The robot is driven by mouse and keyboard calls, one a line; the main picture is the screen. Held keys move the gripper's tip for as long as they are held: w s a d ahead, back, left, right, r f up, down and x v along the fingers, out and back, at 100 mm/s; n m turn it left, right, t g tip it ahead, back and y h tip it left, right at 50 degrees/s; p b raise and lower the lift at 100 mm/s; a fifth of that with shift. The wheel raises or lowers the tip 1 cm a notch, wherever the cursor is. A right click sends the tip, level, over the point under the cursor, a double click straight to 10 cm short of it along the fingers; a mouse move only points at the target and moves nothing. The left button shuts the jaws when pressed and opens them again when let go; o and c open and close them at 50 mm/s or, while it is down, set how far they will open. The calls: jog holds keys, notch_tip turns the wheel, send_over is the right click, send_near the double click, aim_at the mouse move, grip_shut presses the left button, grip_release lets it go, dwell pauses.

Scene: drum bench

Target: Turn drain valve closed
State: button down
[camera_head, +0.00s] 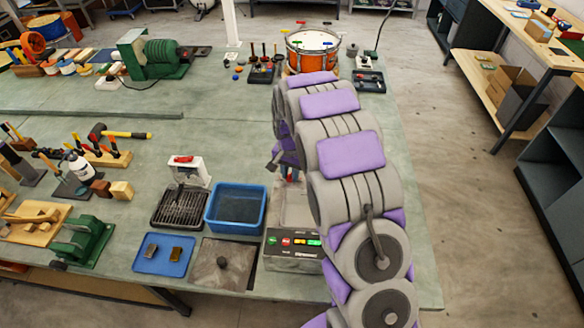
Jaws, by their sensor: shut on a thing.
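My arm rises from the lower right and curves over the bench. My gripper (281,162) is at the left side of the arm, low behind the machine with the control panel (293,242), and mostly hidden by my own links. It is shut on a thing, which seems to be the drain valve. A small red and blue part (291,174) shows right beside the gripper and may belong to that valve. The handle's angle is hidden. The machine's pale metal top (294,208) lies in front of the gripper, partly behind my arm.
An orange drum (312,50) stands at the back. The bench right of my arm is mostly clear.

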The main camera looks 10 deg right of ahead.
jog(key=n+p, duration=0.2)
jog(key=n, duration=0.2)
jog(key=shift+s+a, duration=0.15)
jog(key=shift+f+n+p, duration=0.1)
jog(key=shift+n+p, duration=0.35)
jog(key=shift+n, duration=1.25)
jog(key=c, duration=0.9)
grip_release()
jog(key=shift+r+p, duration=0.7)
jog(key=shift+r, duration=8)
